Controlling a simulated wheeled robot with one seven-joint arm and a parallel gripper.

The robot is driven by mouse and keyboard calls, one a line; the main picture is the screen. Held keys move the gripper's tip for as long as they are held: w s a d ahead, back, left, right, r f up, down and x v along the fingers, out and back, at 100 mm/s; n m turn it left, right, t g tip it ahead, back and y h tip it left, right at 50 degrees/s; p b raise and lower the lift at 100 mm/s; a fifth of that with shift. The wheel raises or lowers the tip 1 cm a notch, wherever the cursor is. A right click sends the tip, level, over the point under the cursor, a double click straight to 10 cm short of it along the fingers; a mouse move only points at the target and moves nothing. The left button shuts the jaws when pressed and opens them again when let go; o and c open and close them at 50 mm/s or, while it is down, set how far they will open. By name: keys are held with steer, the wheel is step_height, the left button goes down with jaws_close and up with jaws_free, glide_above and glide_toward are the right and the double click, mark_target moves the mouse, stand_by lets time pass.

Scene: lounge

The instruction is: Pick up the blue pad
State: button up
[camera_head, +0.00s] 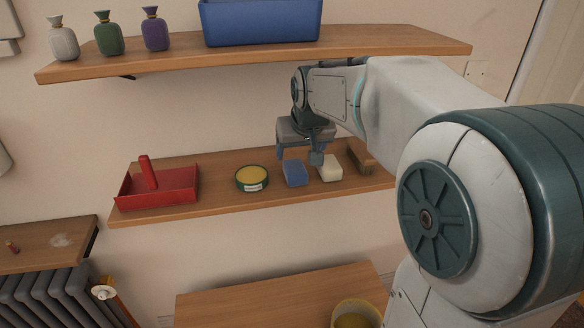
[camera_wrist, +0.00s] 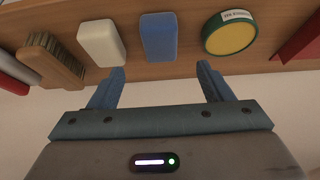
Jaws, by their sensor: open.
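The blue pad (camera_head: 294,173) lies on the lower wooden shelf, between a round yellow tin and a white block. It also shows in the wrist view (camera_wrist: 158,37), beyond my fingertips and between them from left to right, nearer the left finger. My gripper (camera_head: 298,157) is over the shelf in the head view, close to the pad. In the wrist view its two blue-grey fingers (camera_wrist: 161,72) are spread apart with nothing between them.
On the lower shelf (camera_head: 222,200), the white block (camera_head: 330,168) and a brush (camera_head: 360,156) lie right of the pad. The yellow tin (camera_head: 252,178) and a red tray (camera_head: 180,186) are to its left. An upper shelf (camera_head: 400,45) holds a blue bin (camera_head: 262,24) and several vases.

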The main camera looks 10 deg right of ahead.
mark_target(295, 167)
steer(key=p+x, duration=0.1)
steer(key=x, duration=0.8)
steer(key=shift+w+f+p, duration=0.2)
steer(key=shift+f+p, duration=0.05)
steer(key=shift+p, duration=0.15)
steer(key=c, duration=1)
